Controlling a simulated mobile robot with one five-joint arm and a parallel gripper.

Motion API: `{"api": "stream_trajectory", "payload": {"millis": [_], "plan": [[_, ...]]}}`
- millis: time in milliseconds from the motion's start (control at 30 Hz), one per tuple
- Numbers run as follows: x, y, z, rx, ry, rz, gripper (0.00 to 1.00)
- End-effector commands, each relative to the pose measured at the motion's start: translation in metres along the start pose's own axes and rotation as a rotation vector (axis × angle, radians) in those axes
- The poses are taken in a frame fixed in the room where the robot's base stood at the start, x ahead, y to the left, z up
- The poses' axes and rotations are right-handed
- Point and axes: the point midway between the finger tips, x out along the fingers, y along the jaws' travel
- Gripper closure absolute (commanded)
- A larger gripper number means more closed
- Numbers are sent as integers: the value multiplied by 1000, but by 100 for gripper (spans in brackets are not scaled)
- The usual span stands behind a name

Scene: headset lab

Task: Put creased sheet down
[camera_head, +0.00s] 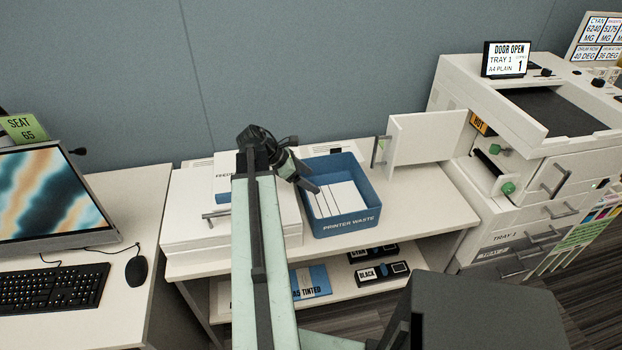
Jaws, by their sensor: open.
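My gripper (314,188) is at the left rim of the blue bin marked PRINTER WASTE (345,221). It is open, and its tips point into the bin. White paper (345,199) with thin dark lines lies in the bin, just right of the tips. I cannot tell whether this is the creased sheet, or whether one sheet or several lie there. My arm hides part of the table left of the bin.
The bin stands on a white table (425,190) beside a white lidded box (190,240). Toner boxes (380,273) lie on the shelf below. At right, the printer (540,150) has its side door (428,137) open; its display (507,58) reads DOOR OPEN. A desk with keyboard (55,289) is at left.

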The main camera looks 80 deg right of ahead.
Motion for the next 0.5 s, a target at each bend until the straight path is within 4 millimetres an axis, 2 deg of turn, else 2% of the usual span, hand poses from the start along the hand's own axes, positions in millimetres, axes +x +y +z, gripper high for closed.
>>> {"api": "stream_trajectory", "payload": {"millis": [33,200,400,500], "plan": [[-19,0,6,-3,0,2,25],[-65,0,8,-3,0,2,25],[-101,1,4,-3,0,2,25],[-109,0,3,-1,0,1,25]]}}
